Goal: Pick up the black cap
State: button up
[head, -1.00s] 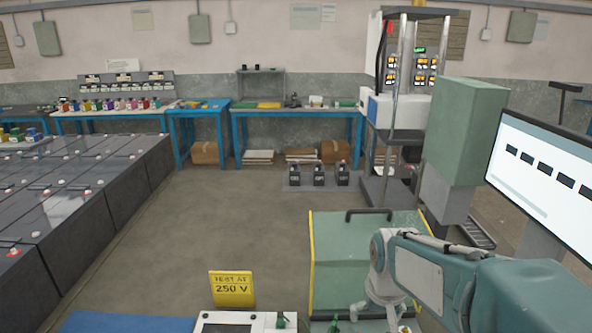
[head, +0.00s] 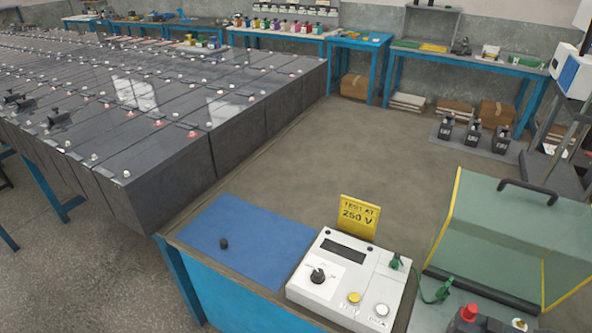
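A small black cap (head: 224,243) stands on the blue mat (head: 262,225) on the near bench, left of the white tester. It looks like a short dark cylinder, with clear mat around it. My gripper and arm are not in the current head view.
The white tester (head: 325,291) with a black knob stands right of the mat, beside a yellow 250 V sign (head: 358,217). A green clear-sided cover (head: 520,232) and a red-topped part (head: 468,312) are further right. Battery rows (head: 170,150) fill the left.

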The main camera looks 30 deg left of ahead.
aim_at(223, 242)
jog(key=k+j+u, duration=0.15)
jog(key=u, duration=0.35)
jog(key=j+u, duration=0.45)
jog(key=k+j+u, duration=0.1)
jog(key=j+u, duration=0.15)
jog(key=u, duration=0.25)
jog(key=i+j+z, duration=0.35)
jog(key=i+j, duration=0.15)
jog(key=i+j+z, duration=0.15)
jog(key=j, duration=0.3)
jog(key=i+j+z, duration=0.15)
jog(key=j, duration=0.25)
jog(key=i+j+z, duration=0.15)
jog(key=j, duration=0.25)
jog(key=i+j+z, duration=0.2)
jog(key=j, duration=0.25)
jog(key=i+l, duration=0.05)
